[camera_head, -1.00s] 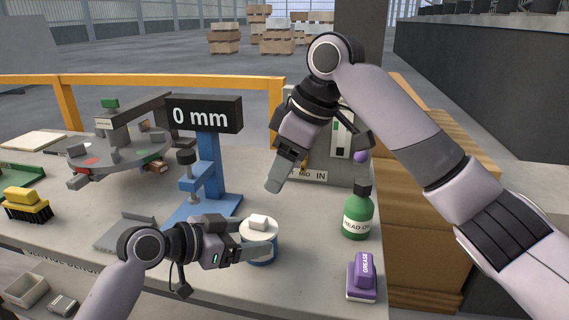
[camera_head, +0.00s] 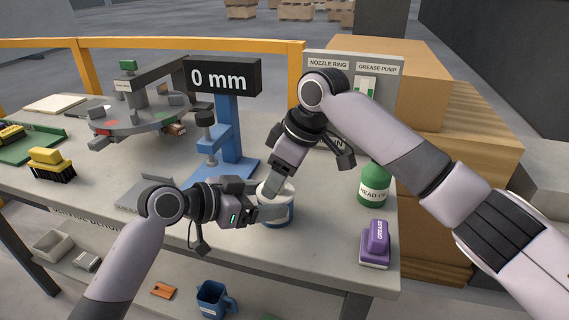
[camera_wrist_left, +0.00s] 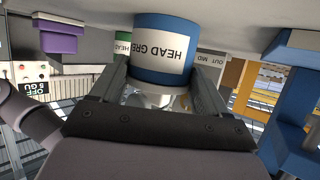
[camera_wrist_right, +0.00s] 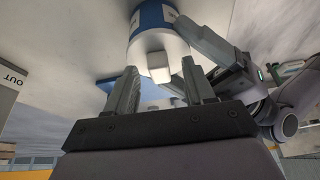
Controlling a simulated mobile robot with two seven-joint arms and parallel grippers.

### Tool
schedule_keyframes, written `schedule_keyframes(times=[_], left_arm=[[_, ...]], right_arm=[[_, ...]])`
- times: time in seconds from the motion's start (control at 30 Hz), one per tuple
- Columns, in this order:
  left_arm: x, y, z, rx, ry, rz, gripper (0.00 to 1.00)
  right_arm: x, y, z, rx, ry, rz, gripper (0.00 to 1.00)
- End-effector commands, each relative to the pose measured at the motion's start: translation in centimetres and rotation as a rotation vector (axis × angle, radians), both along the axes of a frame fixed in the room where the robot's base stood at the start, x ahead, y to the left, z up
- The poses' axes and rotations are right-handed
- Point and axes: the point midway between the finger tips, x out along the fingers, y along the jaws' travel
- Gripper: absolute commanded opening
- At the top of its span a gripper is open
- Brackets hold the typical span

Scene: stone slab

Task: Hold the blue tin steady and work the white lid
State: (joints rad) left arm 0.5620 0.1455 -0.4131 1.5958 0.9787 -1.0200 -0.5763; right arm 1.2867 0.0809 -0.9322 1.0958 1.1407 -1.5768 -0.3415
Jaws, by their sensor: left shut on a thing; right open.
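The blue tin (camera_head: 287,219) with the white lid (camera_head: 285,188) stands near the bench's front edge. In the left wrist view the tin (camera_wrist_left: 165,62) shows a label beginning "HEAD GRE". My left gripper (camera_head: 270,211) is shut on the tin from the left, its fingers on either side. My right gripper (camera_head: 272,188) points down at the lid from above. In the right wrist view its fingers (camera_wrist_right: 158,72) are open, with the lid's white block-shaped knob (camera_wrist_right: 159,66) at the gap between their tips. I cannot tell whether they touch it.
A blue stand (camera_head: 229,130) with a "0 mm" display is behind the tin. A yellow brush (camera_head: 48,160) lies left. A blue mug (camera_head: 212,298) sits on the shelf below.

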Motion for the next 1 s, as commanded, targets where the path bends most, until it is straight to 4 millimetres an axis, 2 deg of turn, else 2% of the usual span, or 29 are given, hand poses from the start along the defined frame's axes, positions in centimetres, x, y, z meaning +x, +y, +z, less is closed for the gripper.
schedule_keyframes(times=[0.27, 0.3, 0.37, 0.4, 0.47, 0.53, 0.57, 0.6, 1.0], left_arm=[[0.01, 0.02, -0.02, 0.0, 0.0, 0.001, 0.21], [0.01, 0.02, -0.02, 0.0, 0.0, 0.001, 0.21], [0.01, 0.02, -0.02, 0.0, 0.0, 0.001, 0.21], [0.01, 0.02, -0.02, 0.0, 0.0, 0.001, 0.21], [0.01, 0.02, -0.02, 0.0, 0.0, 0.001, 0.21], [0.01, 0.02, -0.02, 0.0, 0.0, 0.001, 0.21], [0.01, 0.02, -0.02, 0.0, 0.0, 0.001, 0.21], [0.01, 0.02, -0.02, 0.0, 0.0, 0.001, 0.21], [0.02, 0.04, -0.06, 0.001, 0.0, 0.001, 0.21]], right_arm=[[0.03, 0.08, -0.22, 0.0, 0.0, 0.0, 0.53], [0.03, 0.08, -0.22, 0.0, 0.0, 0.0, 0.5], [0.03, 0.08, -0.21, 0.0, 0.0, 0.0, 0.3], [0.03, 0.08, -0.2, 0.0, 0.0, 0.0, 0.17], [0.04, 0.07, -0.2, 0.0, 0.0, 0.0, 0.0], [0.04, 0.07, -0.19, 0.0, 0.0, 0.0, 0.0], [0.04, 0.07, -0.18, 0.001, 0.0, 0.0, 0.12], [0.04, 0.07, -0.18, 0.001, 0.0, 0.0, 0.0], [0.07, 0.06, 0.35, 0.001, -0.002, -0.001, 0.0]])
